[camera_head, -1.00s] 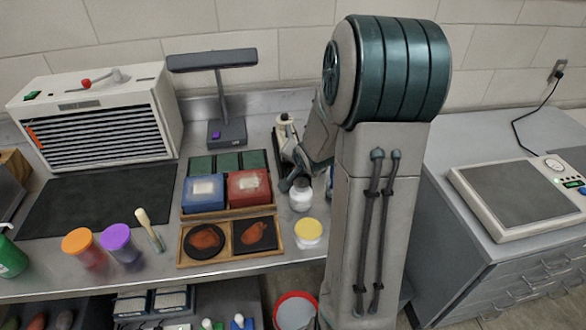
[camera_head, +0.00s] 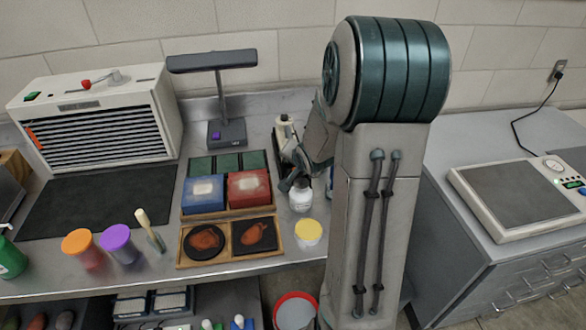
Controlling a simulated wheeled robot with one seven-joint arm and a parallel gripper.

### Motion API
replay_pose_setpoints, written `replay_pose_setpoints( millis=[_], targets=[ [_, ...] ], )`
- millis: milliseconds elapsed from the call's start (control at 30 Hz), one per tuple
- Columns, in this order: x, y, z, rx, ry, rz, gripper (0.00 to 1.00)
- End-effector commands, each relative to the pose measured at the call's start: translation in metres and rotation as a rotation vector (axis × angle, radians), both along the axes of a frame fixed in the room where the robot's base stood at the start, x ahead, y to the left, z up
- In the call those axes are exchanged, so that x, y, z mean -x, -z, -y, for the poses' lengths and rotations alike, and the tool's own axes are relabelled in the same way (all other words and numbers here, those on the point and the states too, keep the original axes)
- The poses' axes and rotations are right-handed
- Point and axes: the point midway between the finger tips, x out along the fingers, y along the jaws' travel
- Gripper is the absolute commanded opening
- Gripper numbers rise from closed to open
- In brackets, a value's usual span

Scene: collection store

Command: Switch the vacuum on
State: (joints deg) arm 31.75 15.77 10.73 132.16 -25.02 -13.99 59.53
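No label in view names the vacuum. On the right bench stands a flat pale unit (camera_head: 480,215) with a dark grey top plate, a round dial, a small display and a lit green spot on its right side panel. On the left bench stands a white louvred box (camera_head: 100,125) with a green switch at its top left and a red-tipped lever on top. My gripper (camera_head: 287,184) is low over the left bench, near a white-lidded jar (camera_head: 301,196), far from both units. My arm hides much of it, and its fingers are too small to read.
A lamp-like stand (camera_head: 228,132), blue box (camera_head: 202,194), red box (camera_head: 249,188) and wooden tray (camera_head: 216,264) crowd the left bench. Orange-lidded (camera_head: 78,242) and purple-lidded (camera_head: 116,238) jars stand at its front. A bucket (camera_head: 296,312) is below. A cord runs to the wall socket (camera_head: 558,68).

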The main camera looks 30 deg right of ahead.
Motion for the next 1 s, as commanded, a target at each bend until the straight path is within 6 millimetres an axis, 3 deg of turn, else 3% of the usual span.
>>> replay_pose_setpoints(
  millis=[1000],
  targets=[
    [0.0017, 0.0091, 0.0000, 0.000, 0.000, 0.000, 0.00]
  ],
)
